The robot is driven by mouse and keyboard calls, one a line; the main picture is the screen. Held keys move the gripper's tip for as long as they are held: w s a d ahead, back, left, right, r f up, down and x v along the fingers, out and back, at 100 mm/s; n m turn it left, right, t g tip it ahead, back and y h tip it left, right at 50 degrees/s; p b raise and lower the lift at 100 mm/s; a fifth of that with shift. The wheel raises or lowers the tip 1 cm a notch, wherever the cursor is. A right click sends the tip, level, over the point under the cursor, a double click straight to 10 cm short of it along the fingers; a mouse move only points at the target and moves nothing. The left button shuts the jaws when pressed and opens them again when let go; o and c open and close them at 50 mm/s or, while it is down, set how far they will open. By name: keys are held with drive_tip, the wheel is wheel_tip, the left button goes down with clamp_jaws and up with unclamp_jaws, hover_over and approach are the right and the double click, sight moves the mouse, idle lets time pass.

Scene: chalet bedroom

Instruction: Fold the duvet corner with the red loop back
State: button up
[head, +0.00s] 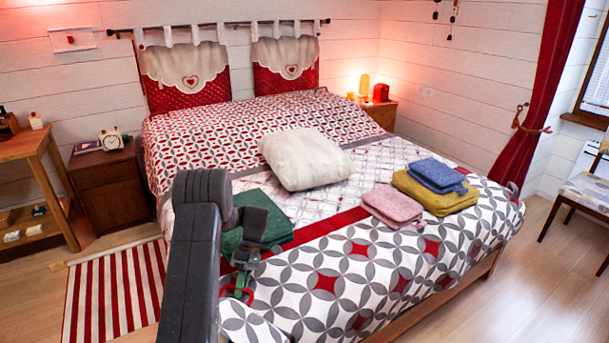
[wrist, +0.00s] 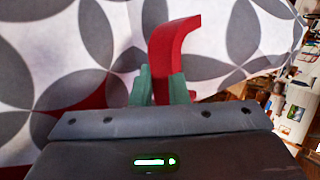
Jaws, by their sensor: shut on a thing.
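The duvet (head: 385,265) covers the bed, white with grey petal shapes and red diamonds, and fills much of the wrist view (wrist: 60,60). My gripper (head: 240,283) is at the near left corner of the bed, beside the hanging duvet edge. In the wrist view its green fingers (wrist: 161,88) are shut on the red loop (wrist: 172,45), which stands up between them and curves over to the right at its top. The loop's lower end is hidden behind my gripper. In the head view the loop is small and partly covered by my gripper.
On the bed lie a green folded cloth (head: 268,222) close behind my gripper, a cream cushion (head: 305,158), a pink folded cloth (head: 392,206), and a blue one (head: 437,173) on a mustard one (head: 435,197). A striped rug (head: 112,290) lies left. The floor at front right is clear.

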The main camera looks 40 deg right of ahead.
drive_tip(key=shift+w+d+r, duration=0.15)
drive_tip(key=shift+r, duration=0.05)
